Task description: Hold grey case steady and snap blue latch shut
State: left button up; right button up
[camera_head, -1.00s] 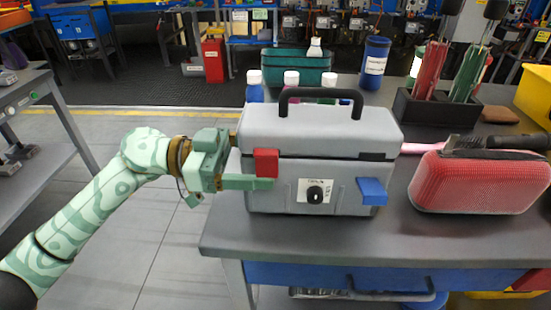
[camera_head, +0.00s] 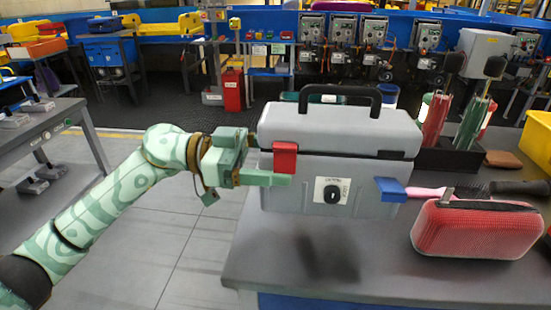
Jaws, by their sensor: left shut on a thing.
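The other finger is hidden. The red latch lies against the front. The blue latch (camera_head: 390,189) at the front right sticks outward, open. The lid looks closed. My right gripper is out of view.
A red mesh pouch (camera_head: 475,230) lies on the table to the right, with a brush behind it. A black holder (camera_head: 450,158) with red and green tools stands behind the case. The front left of the tabletop is clear. A shelf bench (camera_head: 60,122) stands far left.

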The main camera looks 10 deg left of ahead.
pick_arm(q)
jog(key=shift+a+f, duration=0.55)
jog(key=shift+f, duration=0.95)
jog(key=shift+a+f, duration=0.5)
jog(key=shift+f, duration=0.95)
jog(key=shift+a+f, duration=0.55)
jog(key=shift+f, duration=1.3)
jog(key=o, duration=1.7)
jog(key=shift+f, duration=0.1)
jog(key=c, duration=1.7)
